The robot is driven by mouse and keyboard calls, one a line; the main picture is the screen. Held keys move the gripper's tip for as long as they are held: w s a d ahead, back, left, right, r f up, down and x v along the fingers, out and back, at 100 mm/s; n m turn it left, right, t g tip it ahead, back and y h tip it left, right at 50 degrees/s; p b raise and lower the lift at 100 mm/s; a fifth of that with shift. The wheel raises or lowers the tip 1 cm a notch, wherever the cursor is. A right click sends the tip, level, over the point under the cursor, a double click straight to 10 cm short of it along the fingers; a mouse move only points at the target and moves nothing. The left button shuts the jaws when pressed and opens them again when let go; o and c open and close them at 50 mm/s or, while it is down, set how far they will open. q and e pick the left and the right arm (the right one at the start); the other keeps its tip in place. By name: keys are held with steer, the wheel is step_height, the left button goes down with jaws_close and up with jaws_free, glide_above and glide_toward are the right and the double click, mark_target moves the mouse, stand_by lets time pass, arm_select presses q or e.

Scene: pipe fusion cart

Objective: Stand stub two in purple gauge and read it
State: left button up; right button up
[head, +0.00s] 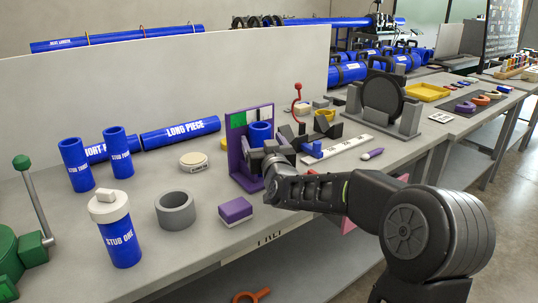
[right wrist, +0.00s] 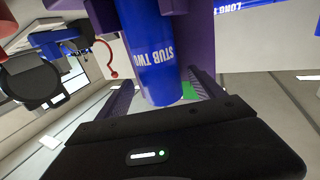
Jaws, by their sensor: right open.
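The purple gauge (head: 236,150) stands on the bench, its tall back plate bearing green and white patches. Stub two (head: 260,132), a blue cylinder, stands upright in it. My right gripper (head: 272,158) is at the gauge, hiding the stub's lower part in the head view. In the right wrist view, stub two (right wrist: 150,45) shows its lettering upside down between the spread fingers of the right gripper (right wrist: 162,95). Purple gauge parts (right wrist: 198,40) show beside it. Whether the stub's base touches the gauge floor is hidden. My left gripper is out of view.
Stub one (head: 120,240) with a white cap, a grey ring (head: 175,210) and a purple-and-white block (head: 235,211) stand left of my right arm. Stub three (head: 76,165) and stub four (head: 118,153) stand farther back. A white ruled strip (head: 338,149) lies right of the gauge.

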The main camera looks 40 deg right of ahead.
steer(key=b+v, duration=0.1)
steer(key=v, duration=0.9)
steer(key=shift+s, duration=0.3)
steer(key=shift+a+f, duration=0.1)
stand_by(1.5)
